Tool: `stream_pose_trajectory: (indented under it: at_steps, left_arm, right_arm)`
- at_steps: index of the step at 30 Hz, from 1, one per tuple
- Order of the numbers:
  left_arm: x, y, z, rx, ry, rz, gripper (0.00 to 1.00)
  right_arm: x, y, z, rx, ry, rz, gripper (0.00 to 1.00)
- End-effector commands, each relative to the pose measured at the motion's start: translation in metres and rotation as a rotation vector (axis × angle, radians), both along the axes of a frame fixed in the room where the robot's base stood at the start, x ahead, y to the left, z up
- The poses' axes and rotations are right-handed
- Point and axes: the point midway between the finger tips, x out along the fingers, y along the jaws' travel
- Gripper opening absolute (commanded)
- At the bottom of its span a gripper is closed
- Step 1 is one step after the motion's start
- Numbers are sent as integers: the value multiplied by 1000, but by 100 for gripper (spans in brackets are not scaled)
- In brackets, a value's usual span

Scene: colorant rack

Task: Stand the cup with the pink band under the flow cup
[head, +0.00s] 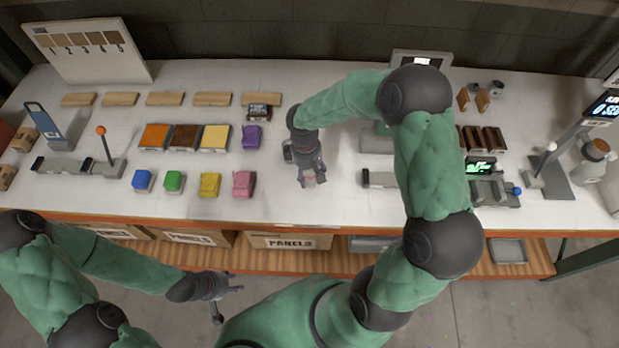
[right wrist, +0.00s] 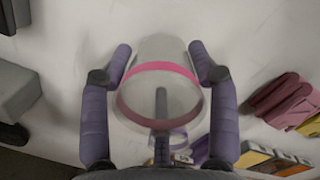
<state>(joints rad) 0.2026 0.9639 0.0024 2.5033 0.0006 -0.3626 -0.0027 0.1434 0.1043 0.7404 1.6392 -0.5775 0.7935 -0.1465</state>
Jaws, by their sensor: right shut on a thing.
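The cup with the pink band (right wrist: 160,98) is a pale, see-through cup between the fingers of my right gripper (right wrist: 160,62) in the right wrist view. That gripper is shut on it, one finger against each side. In the head view my right gripper (head: 312,181) points down over the middle of the table, and it mostly hides the cup. Whether the cup touches the table is unclear. My left gripper (head: 226,295) is empty and open, low in front of the table. I cannot make out the flow cup with certainty; my right arm covers part of the table.
Pink (head: 243,183), yellow (head: 210,184), green and blue items lie left of my right gripper. A purple one (head: 251,136) lies behind them. A grey device (head: 378,179) stands to the right, partly behind my arm. Bare table lies around my right gripper.

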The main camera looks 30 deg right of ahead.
Motion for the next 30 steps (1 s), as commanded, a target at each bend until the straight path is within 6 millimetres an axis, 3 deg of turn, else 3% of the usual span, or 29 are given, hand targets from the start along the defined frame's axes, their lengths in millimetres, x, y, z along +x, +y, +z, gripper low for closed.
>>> stream_pose_trajectory:
  at_steps: [8, 20, 21, 23, 30]
  left_arm:
    - [0, 0, -4, 0, 0, 0, 40]
    - [0, 0, -8, 0, 0, 0, 40]
    - [0, 0, -7, 0, 0, 0, 40]
    - [0, 0, -6, 0, 0, 0, 40]
    - [0, 0, -6, 0, 0, 0, 40]
  right_arm:
    - [3, -1, -33, 0, 1, 0, 38]
    - [3, -1, -38, 1, 0, 0, 38]
    - [3, -1, -38, 1, 0, 0, 69]
    - [3, -1, -37, 1, 0, 0, 84]
    - [3, -1, -37, 0, 0, 0, 84]
